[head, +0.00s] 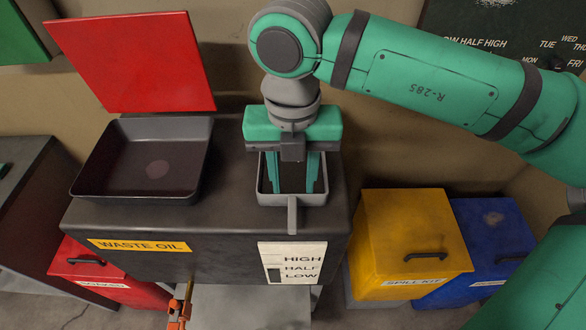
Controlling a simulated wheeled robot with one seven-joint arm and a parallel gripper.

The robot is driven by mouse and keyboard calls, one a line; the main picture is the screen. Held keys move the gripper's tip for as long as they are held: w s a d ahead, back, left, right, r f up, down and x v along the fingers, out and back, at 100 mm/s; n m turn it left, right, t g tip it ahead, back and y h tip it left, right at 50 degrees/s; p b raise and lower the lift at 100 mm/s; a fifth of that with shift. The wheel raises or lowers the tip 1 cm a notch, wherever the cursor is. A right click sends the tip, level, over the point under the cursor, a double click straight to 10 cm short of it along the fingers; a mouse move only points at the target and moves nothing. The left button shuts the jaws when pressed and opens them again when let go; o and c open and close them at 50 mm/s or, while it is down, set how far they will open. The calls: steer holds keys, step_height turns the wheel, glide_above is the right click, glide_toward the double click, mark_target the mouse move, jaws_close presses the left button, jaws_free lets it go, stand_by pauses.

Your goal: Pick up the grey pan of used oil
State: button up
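The small grey pan (264,198) sits on top of the dark waste oil tank, right of its middle. Its straight grey handle (292,215) points toward me over the tank's front edge. The inside of the pan looks dark; I cannot tell the oil's level. My gripper (292,188) points down over the pan, with its two teal fingers apart, one to the left and one to the right of the handle's line. I see nothing clamped between them. The gripper hides the pan's back part, and I cannot tell whether the fingertips touch it.
The waste oil tank (215,232) has a wide dark basin (120,185) at left with its red lid (135,60) raised. A level gauge (292,265) is on its front. A yellow spill kit bin (412,240) and a blue bin (495,235) stand at right, a red bin (95,265) at lower left.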

mark_target(293, 201)
step_height(293, 201, down, 4)
steer(key=shift+f, duration=0.15)
steer(key=f, duration=0.4)
steer(key=shift+w+f, duration=0.25)
steer(key=shift+w, duration=0.15)
steer(key=shift+s+a+f, duration=0.1)
steer(key=shift+f, duration=0.4)
jaws_close()
stand_by(0.7)
